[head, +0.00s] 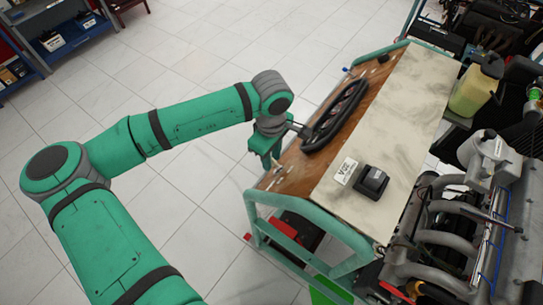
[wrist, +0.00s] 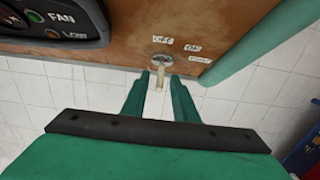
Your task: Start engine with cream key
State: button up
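The cream key (wrist: 160,77) sticks out of the round metal ignition switch (wrist: 162,60) on the brown panel (wrist: 128,50) in the wrist view. Labels beside the switch (wrist: 192,47) read OFF and ON, and a third is too small to read. My gripper (wrist: 160,80) points at the switch, its two green fingers apart, one on each side of the key. Gaps show between the key and both fingertips. In the head view my gripper (head: 266,158) is at the near left edge of the panel; I cannot make out the key there.
A black steering wheel (head: 335,115) stands on the panel close to my wrist. A dark box with FAN and LOW markings (wrist: 55,18) is at the upper left of the wrist view. A green tube frame (head: 310,225) borders the trainer. The tiled floor to the left is open.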

grip_shut()
jog(key=shift+s+a+m+t+h, duration=0.15)
jog(key=shift+s+m+t+h, duration=0.1)
jog(key=shift+m+t+h, duration=0.65)
jog(key=m+h, duration=0.1)
jog(key=m+t+h, duration=0.1)
jog(key=shift+s+a+f+m+t, duration=0.1)
jog(key=shift+a+m+t, duration=0.1)
jog(key=shift+m+t, duration=0.15)
jog(key=m+h, duration=0.1)
jog(key=m+t+h, duration=0.1)
jog(key=m+h, duration=0.1)
jog(key=shift+a+f, duration=0.1)
jog(key=shift+a, duration=0.1)
jog(key=shift+a+f+m+t+h, duration=0.15)
jog(key=shift+m+t+h, duration=0.1)
jog(key=shift+m+h, duration=0.95)
jog(key=shift+m, duration=0.25)
